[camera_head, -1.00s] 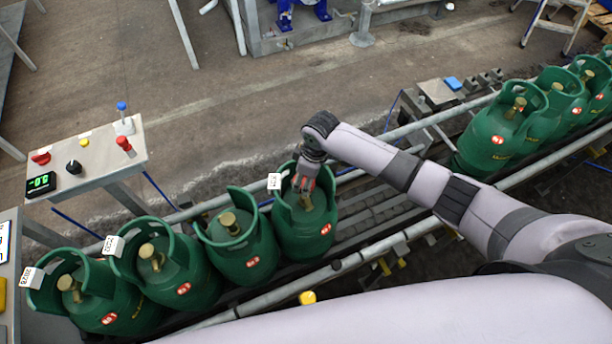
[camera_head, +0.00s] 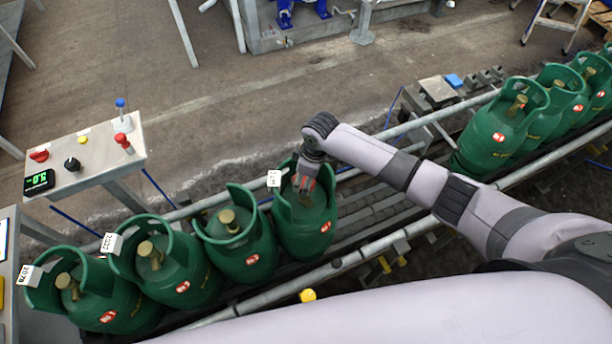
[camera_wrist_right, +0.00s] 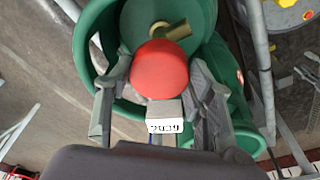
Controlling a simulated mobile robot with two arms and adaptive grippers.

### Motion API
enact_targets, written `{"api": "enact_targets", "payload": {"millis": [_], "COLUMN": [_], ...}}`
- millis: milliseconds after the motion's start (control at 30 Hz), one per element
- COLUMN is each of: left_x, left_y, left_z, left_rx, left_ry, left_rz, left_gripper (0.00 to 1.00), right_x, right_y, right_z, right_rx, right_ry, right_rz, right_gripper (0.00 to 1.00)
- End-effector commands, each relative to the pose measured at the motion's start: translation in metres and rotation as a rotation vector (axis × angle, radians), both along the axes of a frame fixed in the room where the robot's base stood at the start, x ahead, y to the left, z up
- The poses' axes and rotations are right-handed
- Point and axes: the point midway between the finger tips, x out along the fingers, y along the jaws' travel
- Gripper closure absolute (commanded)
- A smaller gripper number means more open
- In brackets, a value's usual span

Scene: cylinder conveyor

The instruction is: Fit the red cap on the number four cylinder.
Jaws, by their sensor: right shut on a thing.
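The fourth green cylinder from the left (camera_head: 305,228) stands upright at the right end of the near group on the conveyor; it also shows in the right wrist view (camera_wrist_right: 205,25). My right gripper (camera_head: 303,185) is inside its collar, over the top. In the right wrist view, my right gripper (camera_wrist_right: 160,88) is shut on the red cap (camera_wrist_right: 158,72). The cap sits between the fingers and partly covers the brass valve (camera_wrist_right: 172,31). I cannot tell whether cap and valve touch. My left gripper is not in view.
Several more green cylinders stand to the left (camera_head: 235,240) and in a far right group (camera_head: 495,140). The conveyor rail (camera_head: 270,310) runs along the front. A control panel (camera_head: 100,150) stands at left. A white tag (camera_wrist_right: 165,125) is close to the gripper. Conveyor between groups is empty.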

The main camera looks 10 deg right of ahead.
Motion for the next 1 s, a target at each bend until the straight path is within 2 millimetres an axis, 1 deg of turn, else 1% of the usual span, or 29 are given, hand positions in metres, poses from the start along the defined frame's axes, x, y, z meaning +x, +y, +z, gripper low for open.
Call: {"api": "enact_targets", "payload": {"millis": [1000], "left_x": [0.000], "left_y": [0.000], "left_z": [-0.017], "left_rx": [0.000], "left_ry": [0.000], "left_rz": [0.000], "left_gripper": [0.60], "right_x": [0.000], "right_y": [0.000], "right_z": [-0.026], "right_rx": [0.000], "right_ry": [0.000], "right_rz": [-0.001], "right_gripper": [0.70]}}
